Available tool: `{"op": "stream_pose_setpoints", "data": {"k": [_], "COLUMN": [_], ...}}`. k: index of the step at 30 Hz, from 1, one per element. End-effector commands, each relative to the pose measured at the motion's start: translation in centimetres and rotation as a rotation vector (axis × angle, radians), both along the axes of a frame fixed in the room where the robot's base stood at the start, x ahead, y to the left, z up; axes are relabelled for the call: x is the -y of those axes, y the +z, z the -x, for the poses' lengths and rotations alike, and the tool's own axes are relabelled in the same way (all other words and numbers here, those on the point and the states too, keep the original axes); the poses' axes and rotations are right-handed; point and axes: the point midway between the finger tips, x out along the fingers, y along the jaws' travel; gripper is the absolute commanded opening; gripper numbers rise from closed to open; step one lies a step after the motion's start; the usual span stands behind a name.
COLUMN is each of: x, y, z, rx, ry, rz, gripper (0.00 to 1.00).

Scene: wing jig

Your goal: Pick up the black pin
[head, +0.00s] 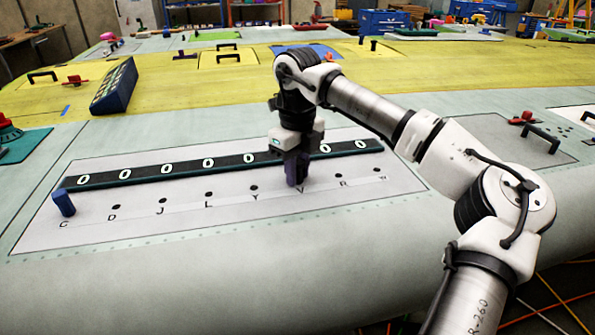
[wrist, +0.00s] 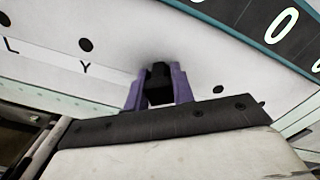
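My gripper (head: 297,183) points straight down over the row of lettered holes on the white panel, right of the Y hole. In the wrist view, its two purple fingers (wrist: 159,88) stand on either side of a black pin (wrist: 160,76). The pin fills the space between the fingertips, and the fingers appear to touch it on both sides. I cannot tell whether the pin's lower end is in a hole or clear of the panel. In the head view, the fingers hide the pin.
A dark strip with white rings (head: 220,165) runs behind the hole row. A blue peg (head: 63,203) stands at the panel's left end by C. A dark blue block (head: 115,86) lies farther back on the left. The panel between C and Y is clear.

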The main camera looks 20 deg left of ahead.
Motion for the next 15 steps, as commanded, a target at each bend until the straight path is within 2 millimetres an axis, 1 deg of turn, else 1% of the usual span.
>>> {"op": "stream_pose_setpoints", "data": {"k": [1,5,15], "x": [0.00,0.00,0.00], "y": [0.02,0.03,0.38], "z": [0.00,0.00,-0.02], "rx": [0.000,0.000,0.001], "ry": [0.000,0.000,0.000], "rz": [0.000,0.000,0.000], "gripper": [0.18,0.01,0.00]}}
